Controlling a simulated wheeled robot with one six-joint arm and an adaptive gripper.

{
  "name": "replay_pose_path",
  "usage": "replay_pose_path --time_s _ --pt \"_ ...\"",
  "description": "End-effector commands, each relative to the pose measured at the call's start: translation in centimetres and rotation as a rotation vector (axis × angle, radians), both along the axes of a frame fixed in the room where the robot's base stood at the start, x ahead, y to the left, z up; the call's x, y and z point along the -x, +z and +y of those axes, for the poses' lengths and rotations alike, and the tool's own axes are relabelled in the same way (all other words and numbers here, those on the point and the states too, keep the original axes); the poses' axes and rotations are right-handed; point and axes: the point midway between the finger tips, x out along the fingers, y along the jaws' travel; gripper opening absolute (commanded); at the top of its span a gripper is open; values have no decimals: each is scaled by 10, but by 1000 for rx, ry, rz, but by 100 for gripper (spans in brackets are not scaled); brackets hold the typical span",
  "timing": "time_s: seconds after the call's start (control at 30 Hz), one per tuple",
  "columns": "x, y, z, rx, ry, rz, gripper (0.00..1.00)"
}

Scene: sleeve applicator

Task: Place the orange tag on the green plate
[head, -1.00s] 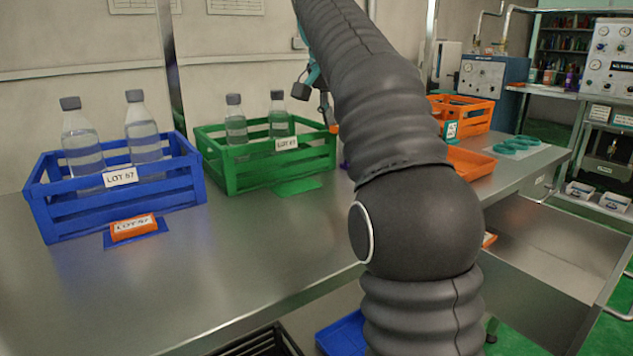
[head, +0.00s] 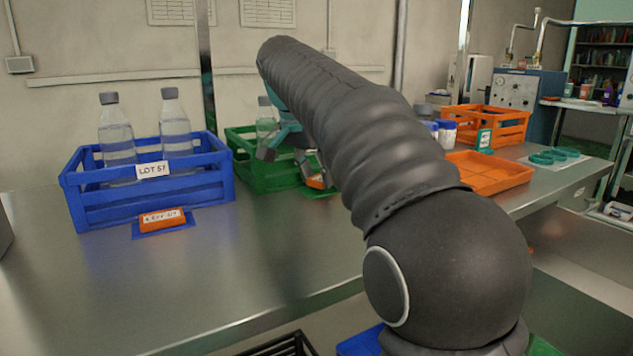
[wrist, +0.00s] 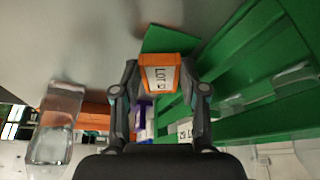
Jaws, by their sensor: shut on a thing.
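My gripper (head: 308,172) is shut on an orange tag (head: 317,182) with a white label, in front of the green crate. In the wrist view the tag (wrist: 168,72) sits between the two fingers, its label reading LOT and a partly unclear number. The green plate (head: 322,193) lies flat on the table in front of the green crate (head: 262,177), partly hidden behind my gripper and arm. In the wrist view the plate (wrist: 168,39) shows just beyond the tag. I cannot tell whether the tag touches it.
A blue crate (head: 88,205) holds bottles, with another orange tag (head: 162,220) on a blue plate (head: 138,235) before it. An orange tray (head: 490,180) and orange crate (head: 510,133) stand at the right. The steel table (head: 240,270) is clear in front.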

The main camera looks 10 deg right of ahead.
Motion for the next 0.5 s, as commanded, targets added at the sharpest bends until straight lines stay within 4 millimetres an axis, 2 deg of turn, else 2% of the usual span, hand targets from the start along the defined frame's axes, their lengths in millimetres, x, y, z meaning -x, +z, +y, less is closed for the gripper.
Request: replay_pose_path --time_s 0.1,0.47,0.5 --pt "0 -10 0 0 -1 0 14" --pt "0 -13 0 0 0 0 14" --pt "0 -13 0 0 0 0 45"
